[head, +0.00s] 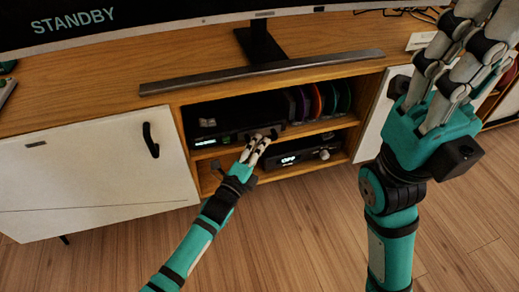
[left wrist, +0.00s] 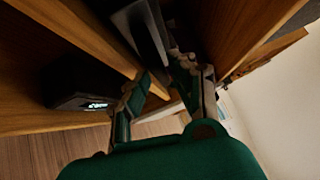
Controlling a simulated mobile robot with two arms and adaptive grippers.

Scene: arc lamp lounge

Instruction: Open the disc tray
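The disc player (head: 222,118) is a flat black box with a small green display on the cabinet's upper open shelf. No tray sticks out of the visible part of its front. My left gripper (head: 262,143) is at the right part of that front, its fingers hiding some of it; I cannot tell whether they touch. In the left wrist view its fingers (left wrist: 160,82) stand apart with nothing visible held, near the player's dark body (left wrist: 143,32). My right gripper (head: 468,48) is raised at the right, fingers apart and empty, partly cut off by the frame.
A receiver (head: 312,156) showing "OFF" sits on the lower shelf. Coloured discs or cases (head: 318,102) stand right of the player. A soundbar (head: 265,71) and a TV (head: 120,18) showing "STANDBY" are above. A white cabinet door (head: 90,170) is at left. The floor in front is clear.

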